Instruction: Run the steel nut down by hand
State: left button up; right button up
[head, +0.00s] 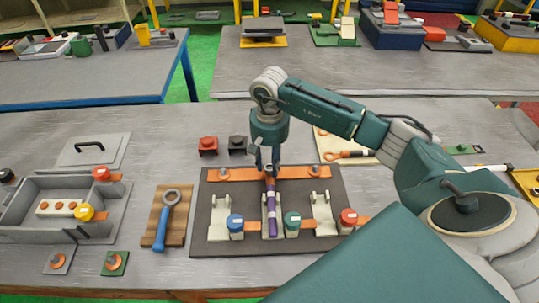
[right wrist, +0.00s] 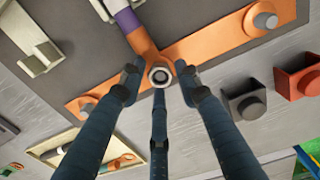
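The steel nut (right wrist: 160,76) sits where the orange end of a purple-banded lead (right wrist: 128,20) meets a long orange bar (right wrist: 225,40). My right gripper (right wrist: 160,80) has its three fingers spread around the nut, with gaps showing between fingertips and nut. In the head view my right gripper (head: 268,170) points down at the middle of the orange bar (head: 235,174), at the top of the lead (head: 271,208). The nut is not clear in the head view, hidden by the fingers. My left gripper is not in view.
A dark board (head: 215,195) carries the bar, pale brackets, and blue, green and red terminals. A ring-ended blue tool (head: 162,230) lies on a wooden block to the left. Red (head: 208,145) and black (head: 237,144) blocks stand behind the board. A grey tray (head: 30,185) stands far left.

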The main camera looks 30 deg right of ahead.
jog(key=shift+c, duration=0.2)
grip_shut()
jog(key=shift+o, duration=1.8)
grip_release()
